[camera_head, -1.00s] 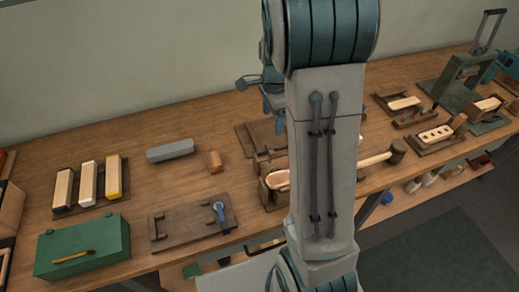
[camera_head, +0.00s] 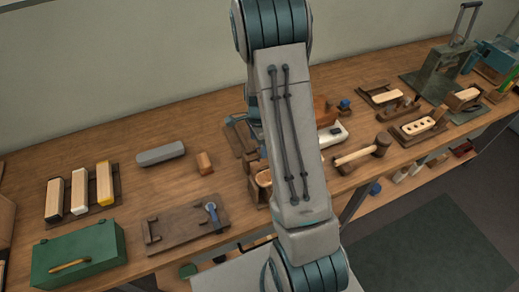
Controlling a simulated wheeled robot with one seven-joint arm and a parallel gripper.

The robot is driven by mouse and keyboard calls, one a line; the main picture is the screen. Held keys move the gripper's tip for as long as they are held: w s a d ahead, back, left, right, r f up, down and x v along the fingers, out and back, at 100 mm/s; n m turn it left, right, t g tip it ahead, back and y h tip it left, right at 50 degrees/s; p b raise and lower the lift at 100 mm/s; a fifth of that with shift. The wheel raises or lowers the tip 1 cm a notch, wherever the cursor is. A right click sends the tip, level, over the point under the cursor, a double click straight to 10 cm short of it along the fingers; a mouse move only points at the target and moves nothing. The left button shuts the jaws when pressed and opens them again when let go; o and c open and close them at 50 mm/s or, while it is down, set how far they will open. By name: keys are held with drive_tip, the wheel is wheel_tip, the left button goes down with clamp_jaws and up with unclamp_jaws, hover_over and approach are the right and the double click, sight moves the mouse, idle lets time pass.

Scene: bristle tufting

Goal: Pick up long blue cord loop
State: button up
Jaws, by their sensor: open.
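I cannot make out a long blue cord loop for certain. A small blue-handled item (camera_head: 212,214) lies at the right end of a dark wooden board (camera_head: 175,232) near the front edge of the bench. A small blue thing (camera_head: 345,104) also shows right of my arm, too small to name. My arm stands upright across the middle of the view and covers part of the bench. A teal piece of my wrist shows at the arm's left side, but my gripper's fingers are hidden behind the arm.
On the wooden bench (camera_head: 120,150) are a green box (camera_head: 80,252), a rack of three brush blocks (camera_head: 80,190), a grey bar (camera_head: 161,154) and a mallet (camera_head: 362,151). A dark green press (camera_head: 440,68) stands at the right. Bare bench lies behind the brush blocks.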

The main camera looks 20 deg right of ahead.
drive_tip(key=shift+f, duration=0.85)
drive_tip(key=c, duration=1.1)
drive_tip(key=shift+o, duration=0.2)
drive_tip(key=shift+r, duration=0.1)
